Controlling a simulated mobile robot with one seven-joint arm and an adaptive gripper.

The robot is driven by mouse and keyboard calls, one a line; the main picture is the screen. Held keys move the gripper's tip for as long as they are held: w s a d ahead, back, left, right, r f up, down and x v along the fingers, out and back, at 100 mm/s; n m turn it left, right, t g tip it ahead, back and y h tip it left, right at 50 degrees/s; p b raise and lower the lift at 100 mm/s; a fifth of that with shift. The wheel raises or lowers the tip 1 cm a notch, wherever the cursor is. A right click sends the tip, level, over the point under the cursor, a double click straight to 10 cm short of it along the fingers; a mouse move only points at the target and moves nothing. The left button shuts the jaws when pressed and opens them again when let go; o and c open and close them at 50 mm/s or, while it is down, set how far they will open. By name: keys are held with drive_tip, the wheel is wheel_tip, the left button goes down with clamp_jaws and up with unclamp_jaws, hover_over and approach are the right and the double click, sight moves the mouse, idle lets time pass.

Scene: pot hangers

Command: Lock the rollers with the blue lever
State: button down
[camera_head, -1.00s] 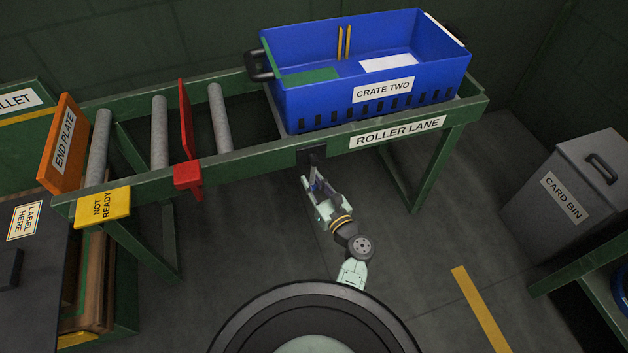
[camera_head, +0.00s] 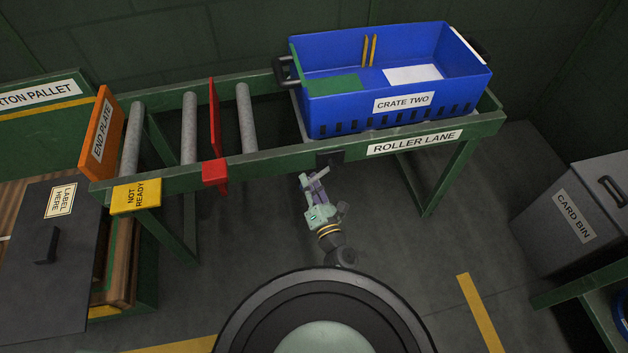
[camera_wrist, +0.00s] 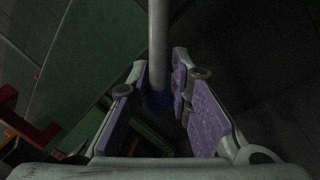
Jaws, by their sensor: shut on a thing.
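My gripper (camera_head: 312,183) is just below the front rail of the roller lane (camera_head: 415,142), under a dark plate (camera_head: 330,158) on that rail. In the wrist view my gripper (camera_wrist: 157,85), with purple pads, is shut on the blue lever. The lever shows there as a grey rod (camera_wrist: 157,45) with a dark blue end (camera_wrist: 157,102) between the fingers. Several grey rollers (camera_head: 247,118) show at the left of the lane.
A blue crate (camera_head: 350,112) marked CRATE TWO stands on the lane's right part. A red stop (camera_head: 215,172), a yellow NOT READY sign (camera_head: 136,196) and an orange end plate (camera_head: 101,134) are at left. A grey card bin (camera_head: 570,220) stands right. The floor between is clear.

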drive_tip(key=shift+a+r+m, duration=0.3)
drive_tip(key=shift+r+m, duration=0.1)
drive_tip(key=shift+m, duration=0.2)
drive_tip(key=shift+s, duration=0.1)
drive_tip(key=c, duration=1.4)
unclamp_jaws()
